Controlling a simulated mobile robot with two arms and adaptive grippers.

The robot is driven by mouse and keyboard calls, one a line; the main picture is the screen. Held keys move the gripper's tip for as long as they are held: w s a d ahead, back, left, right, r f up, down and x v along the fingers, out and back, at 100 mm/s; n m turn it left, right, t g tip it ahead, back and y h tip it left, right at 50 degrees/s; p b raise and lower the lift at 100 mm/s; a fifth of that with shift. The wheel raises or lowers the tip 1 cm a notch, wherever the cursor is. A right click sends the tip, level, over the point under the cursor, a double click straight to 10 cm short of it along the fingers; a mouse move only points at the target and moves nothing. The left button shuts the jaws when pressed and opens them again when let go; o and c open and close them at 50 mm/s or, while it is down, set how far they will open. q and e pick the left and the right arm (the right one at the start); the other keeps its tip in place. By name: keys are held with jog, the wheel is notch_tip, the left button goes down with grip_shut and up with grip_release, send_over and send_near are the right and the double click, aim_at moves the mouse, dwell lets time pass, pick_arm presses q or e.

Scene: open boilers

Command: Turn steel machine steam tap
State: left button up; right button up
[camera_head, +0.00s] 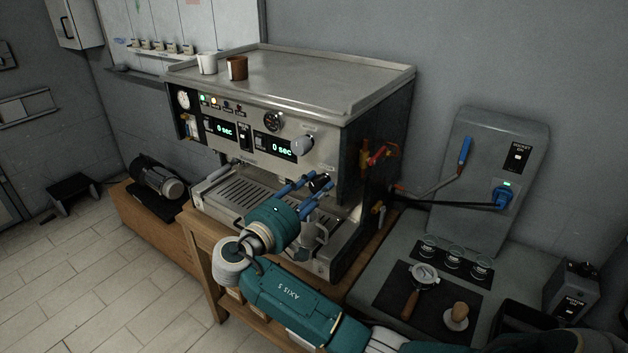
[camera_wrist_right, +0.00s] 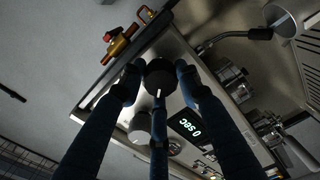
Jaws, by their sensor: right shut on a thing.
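The steel coffee machine (camera_head: 290,85) stands on a wooden bench, with two lit "0 sec" displays on its front. My right gripper (camera_head: 318,186) is at the right side of the machine's front, below a silver knob (camera_head: 303,145). In the right wrist view, the fingers of my right gripper (camera_wrist_right: 158,80) are closed around a round black knob (camera_wrist_right: 160,70) with a white mark. The silver knob (camera_wrist_right: 140,127) is beside the fingers, apart from them. The fingers partly hide the black knob in the head view. My left gripper is not in view.
Red and brass valves (camera_head: 377,154) stick out from the machine's right side. A grey counter on the right holds a portafilter (camera_head: 424,275) and a tamper (camera_head: 457,315). Two cups, one white (camera_head: 207,63) and one brown (camera_head: 237,68), stand on the machine.

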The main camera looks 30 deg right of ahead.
jog(key=n+p, duration=0.2)
jog(key=n, duration=0.1)
jog(key=n+p, duration=0.1)
jog(key=shift+s+f+n+p, duration=0.2)
jog(key=shift+f+n+p, duration=0.1)
jog(key=shift+p, duration=0.1)
jog(key=shift+d, duration=0.1)
jog(key=o, duration=1.1)
jog(key=shift+s+d+r, duration=0.1)
jog(key=shift+s+r, duration=0.05)
jog(key=shift+r, duration=0.05)
jog(key=v, duration=1.2)
